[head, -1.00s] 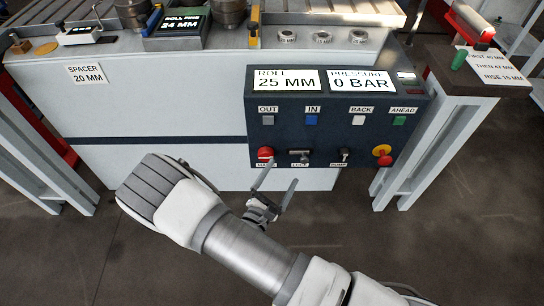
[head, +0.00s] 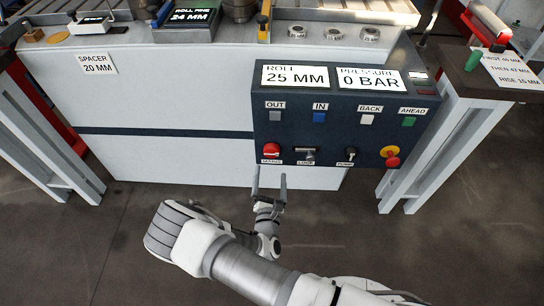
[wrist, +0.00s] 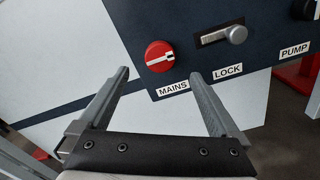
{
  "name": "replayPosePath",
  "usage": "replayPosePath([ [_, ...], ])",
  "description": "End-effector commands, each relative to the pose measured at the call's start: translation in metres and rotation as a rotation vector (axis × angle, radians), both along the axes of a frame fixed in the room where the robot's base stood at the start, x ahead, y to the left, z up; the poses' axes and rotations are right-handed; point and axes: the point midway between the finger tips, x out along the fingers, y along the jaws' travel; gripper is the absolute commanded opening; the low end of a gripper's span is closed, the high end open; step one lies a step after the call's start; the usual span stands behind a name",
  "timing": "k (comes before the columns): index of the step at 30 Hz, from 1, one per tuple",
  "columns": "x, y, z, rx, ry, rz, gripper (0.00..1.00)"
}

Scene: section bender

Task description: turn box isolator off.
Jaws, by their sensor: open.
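A red rotary switch labelled MAINS (head: 271,150) sits at the lower left of the dark control panel. It looks like the isolator, though no label says so. In the wrist view the red switch (wrist: 159,57) carries a pale bar lying roughly crosswise, tilted slightly. My gripper (head: 270,175) is open and empty, just below and in front of the switch. In the wrist view the open fingers (wrist: 160,74) point at the panel, with the switch between and beyond their tips. No contact shows.
Right of the switch are the LOCK lever (head: 305,154), the PUMP knob (head: 349,154) and a red-and-yellow button (head: 390,156). Displays above read ROLL 25 MM (head: 295,76) and PRESSURE 0 BAR (head: 369,79). A side stand (head: 455,95) is at the right.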

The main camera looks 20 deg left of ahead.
Motion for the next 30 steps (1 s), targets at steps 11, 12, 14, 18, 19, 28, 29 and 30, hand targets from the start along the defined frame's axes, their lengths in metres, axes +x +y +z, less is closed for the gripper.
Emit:
replayPosePath([
  [11,0.071,0.017,-0.002,0.002,-0.001,-0.002,0.98],
  [12,0.075,0.018,-0.002,0.002,0.000,-0.001,0.98],
  [14,0.081,0.019,-0.001,0.001,-0.001,0.000,0.98],
  [18,0.087,0.021,0.000,0.000,0.000,-0.001,0.98],
  [19,0.088,0.021,0.000,0.000,0.000,-0.001,0.98],
  [28,0.088,0.021,0.000,0.000,0.000,-0.001,0.86],
  [29,0.088,0.021,0.000,0.000,0.000,-0.001,0.80],
  [30,0.088,0.021,0.000,0.000,0.000,-0.001,0.73],
])
